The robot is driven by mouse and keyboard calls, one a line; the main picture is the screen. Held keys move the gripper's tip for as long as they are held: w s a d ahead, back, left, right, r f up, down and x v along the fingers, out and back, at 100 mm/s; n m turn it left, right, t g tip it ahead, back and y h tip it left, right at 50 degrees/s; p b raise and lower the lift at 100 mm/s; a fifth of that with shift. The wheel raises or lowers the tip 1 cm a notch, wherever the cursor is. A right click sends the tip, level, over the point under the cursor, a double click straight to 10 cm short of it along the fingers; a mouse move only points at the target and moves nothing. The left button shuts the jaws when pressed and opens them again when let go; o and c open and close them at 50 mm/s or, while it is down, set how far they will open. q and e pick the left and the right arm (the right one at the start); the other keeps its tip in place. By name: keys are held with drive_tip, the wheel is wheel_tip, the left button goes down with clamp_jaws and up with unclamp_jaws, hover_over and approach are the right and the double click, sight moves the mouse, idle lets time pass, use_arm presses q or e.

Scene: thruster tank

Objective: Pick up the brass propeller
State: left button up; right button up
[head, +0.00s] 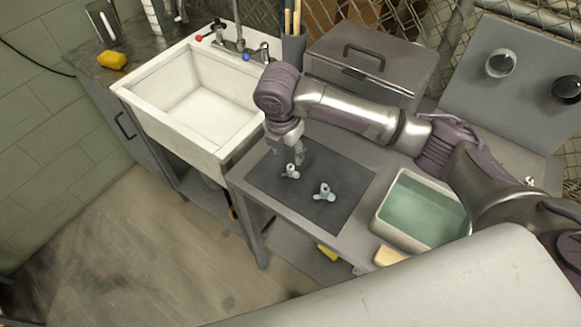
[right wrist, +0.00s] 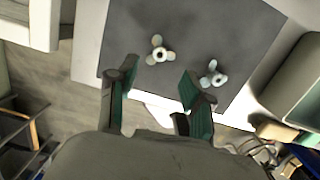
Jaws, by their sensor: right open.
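Two small three-bladed propellers lie apart on a dark mat (head: 265,180). The left propeller (head: 291,171) looks pale; in the right wrist view it (right wrist: 159,49) has a slightly warm cream tint. The right propeller (head: 325,193) looks paler and bluish; it also shows in the right wrist view (right wrist: 213,74). Neither is plainly brass yellow, so I cannot tell surely which is the brass one. My right gripper (head: 288,155) is open and empty above the mat, close to the left propeller. Its fingers show spread apart in the right wrist view (right wrist: 158,80). My left gripper is not in view.
A tank (head: 381,213) with green water stands right of the mat, with a tan block (head: 388,256) near it. A white sink (head: 141,100) is at the left. A grey toolbox (head: 400,60) stands behind the arm.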

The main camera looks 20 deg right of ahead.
sight(290, 166)
drive_tip(key=shift+w+d+f, duration=0.1)
drive_tip(key=shift+w+f, duration=0.1)
drive_tip(key=shift+f, duration=0.45)
drive_tip(key=shift+w+f, duration=0.15)
drive_tip(key=shift+f, duration=0.2)
drive_tip(key=shift+d+f+p, duration=0.1)
drive_tip(key=shift+f+p, duration=0.3)
drive_tip(key=shift+f, duration=0.3)
wheel_tip(290, 166, down, 2)
drive_tip(key=shift+d+f+p, duration=0.15)
drive_tip(key=shift+f+p, duration=0.1)
drive_tip(key=shift+p, duration=0.15)
drive_tip(key=shift+d+f, duration=0.1)
drive_tip(key=shift+f, duration=0.55)
drive_tip(key=c, duration=0.9)
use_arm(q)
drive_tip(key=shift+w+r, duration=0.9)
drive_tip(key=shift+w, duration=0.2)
use_arm(e)
clamp_jaws()
